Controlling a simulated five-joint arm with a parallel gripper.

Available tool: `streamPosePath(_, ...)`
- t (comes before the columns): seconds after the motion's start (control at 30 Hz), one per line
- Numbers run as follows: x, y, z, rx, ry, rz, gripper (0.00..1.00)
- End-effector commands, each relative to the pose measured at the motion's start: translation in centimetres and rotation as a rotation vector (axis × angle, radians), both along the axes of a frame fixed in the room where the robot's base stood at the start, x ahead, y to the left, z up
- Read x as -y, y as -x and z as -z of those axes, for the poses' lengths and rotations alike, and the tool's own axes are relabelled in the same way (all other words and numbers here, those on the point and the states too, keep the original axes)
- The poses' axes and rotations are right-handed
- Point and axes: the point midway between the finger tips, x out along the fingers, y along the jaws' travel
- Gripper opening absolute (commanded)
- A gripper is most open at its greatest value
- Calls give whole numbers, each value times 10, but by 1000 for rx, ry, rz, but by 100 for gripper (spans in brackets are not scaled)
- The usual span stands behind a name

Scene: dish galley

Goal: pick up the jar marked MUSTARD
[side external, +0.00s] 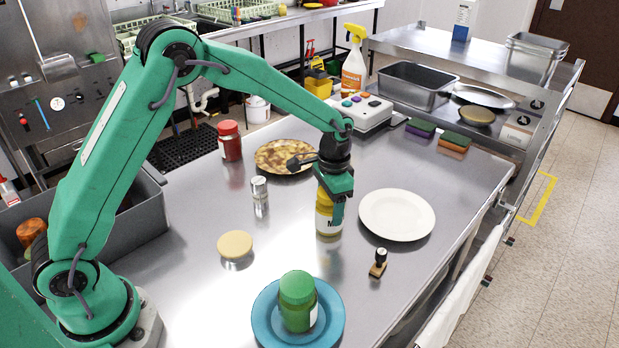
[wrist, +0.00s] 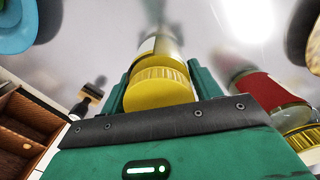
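The yellow jar (side external: 328,217) stands upright on the steel counter, with a white label of which only an "M" shows. My gripper (side external: 336,196) is over it, pointing down, and hides its top in the side view. In the wrist view the jar's ribbed yellow lid (wrist: 160,88) lies between the two green fingers of my gripper (wrist: 161,75). The fingers are very close to the jar on both sides. I cannot tell whether they press on it.
A white plate (side external: 397,214) lies right of the jar, with a small stamp (side external: 378,263) in front. A shaker (side external: 259,188), pie (side external: 285,156) and red jar (side external: 230,142) stand leftward. A green jar (side external: 298,301) sits on a blue plate (side external: 262,318).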

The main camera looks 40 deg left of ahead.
Motion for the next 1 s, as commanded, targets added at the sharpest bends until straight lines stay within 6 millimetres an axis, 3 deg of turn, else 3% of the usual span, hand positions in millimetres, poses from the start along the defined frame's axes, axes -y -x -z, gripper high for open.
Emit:
streamPosePath(0.47, 0, -1, -7, 3, 0, 0, 26)
streamPosePath(0.77, 0, -1, -43, 6, 2, 0, 26)
streamPosePath(1.0, 31, 26, -66, 4, -1, 4, 26)
